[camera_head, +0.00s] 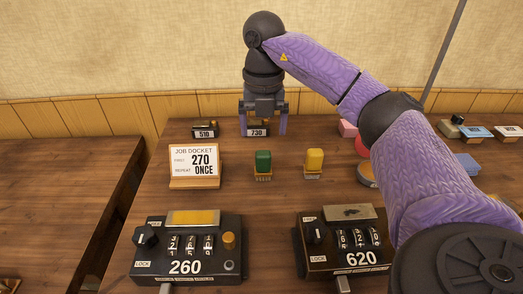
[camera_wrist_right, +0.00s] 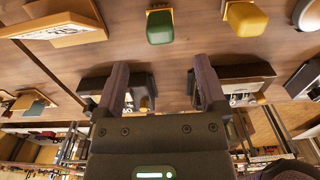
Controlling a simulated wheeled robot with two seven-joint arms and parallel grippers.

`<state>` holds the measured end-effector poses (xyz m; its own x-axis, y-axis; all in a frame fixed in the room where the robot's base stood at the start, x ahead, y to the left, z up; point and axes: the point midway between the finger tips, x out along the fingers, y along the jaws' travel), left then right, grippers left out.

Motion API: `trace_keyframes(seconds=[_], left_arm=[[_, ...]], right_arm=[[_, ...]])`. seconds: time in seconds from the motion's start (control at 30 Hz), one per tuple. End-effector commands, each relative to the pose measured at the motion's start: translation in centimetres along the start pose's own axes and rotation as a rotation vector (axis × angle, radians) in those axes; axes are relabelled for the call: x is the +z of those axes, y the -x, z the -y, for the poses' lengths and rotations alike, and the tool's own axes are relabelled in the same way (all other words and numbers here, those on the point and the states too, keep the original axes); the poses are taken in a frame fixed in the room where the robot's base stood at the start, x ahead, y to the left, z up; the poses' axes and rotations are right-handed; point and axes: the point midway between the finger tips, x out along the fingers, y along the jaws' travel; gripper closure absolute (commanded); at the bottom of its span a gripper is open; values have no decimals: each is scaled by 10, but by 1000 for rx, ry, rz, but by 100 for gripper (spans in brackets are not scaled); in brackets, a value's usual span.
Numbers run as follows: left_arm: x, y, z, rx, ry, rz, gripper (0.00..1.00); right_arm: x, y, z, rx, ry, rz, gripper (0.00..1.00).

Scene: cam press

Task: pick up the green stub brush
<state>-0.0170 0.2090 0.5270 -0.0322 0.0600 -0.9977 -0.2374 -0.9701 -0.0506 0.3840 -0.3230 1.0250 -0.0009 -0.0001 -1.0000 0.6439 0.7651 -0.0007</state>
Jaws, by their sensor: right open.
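A yellow stub brush (camera_head: 314,160) stands to the right of the green one. My left gripper is not in view.
A job docket sign (camera_head: 194,165) stands left of the green brush. Two lock boxes, 260 (camera_head: 190,255) and 620 (camera_head: 355,260), stand in front. Small counters 510 (camera_head: 204,131) and 730 (camera_head: 257,131) sit at the back. Pink and blue items lie at the right, partly behind my right arm.

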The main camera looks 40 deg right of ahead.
Motion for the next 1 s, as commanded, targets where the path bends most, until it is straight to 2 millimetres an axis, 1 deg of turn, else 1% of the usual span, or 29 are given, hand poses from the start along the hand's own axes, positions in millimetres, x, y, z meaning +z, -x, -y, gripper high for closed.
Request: trace_keyframes(seconds=[0.1, 0.2, 0.27, 0.43, 0.5, 0.67, 0.7, 0.77, 0.8, 0.97, 1.0], left_arm=[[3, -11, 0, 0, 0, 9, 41], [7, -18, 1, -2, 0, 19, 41], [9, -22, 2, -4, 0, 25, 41], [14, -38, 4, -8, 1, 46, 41], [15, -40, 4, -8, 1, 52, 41], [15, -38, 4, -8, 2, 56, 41], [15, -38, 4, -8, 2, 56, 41], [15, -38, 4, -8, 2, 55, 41], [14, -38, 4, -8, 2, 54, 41], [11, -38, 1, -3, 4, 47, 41], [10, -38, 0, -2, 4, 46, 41]], right_arm=[[0, -25, 0, -3, 0, -3, 9], [0, -43, 0, -3, 0, -3, 9], [-1, -51, 0, -3, 0, -2, 9], [-2, -85, 0, -3, -1, -3, 9], [-2, -93, 0, -2, -1, -2, 9], [-2, -90, 0, 0, -1, 1, 9], [-2, -90, 0, 0, -1, 1, 13], [-2, -90, 0, 0, -1, 1, 26], [-2, -90, 0, 0, 0, 1, 34], [-2, -90, 0, 0, 0, 1, 68], [-2, -90, 0, 0, 0, 1, 77]])
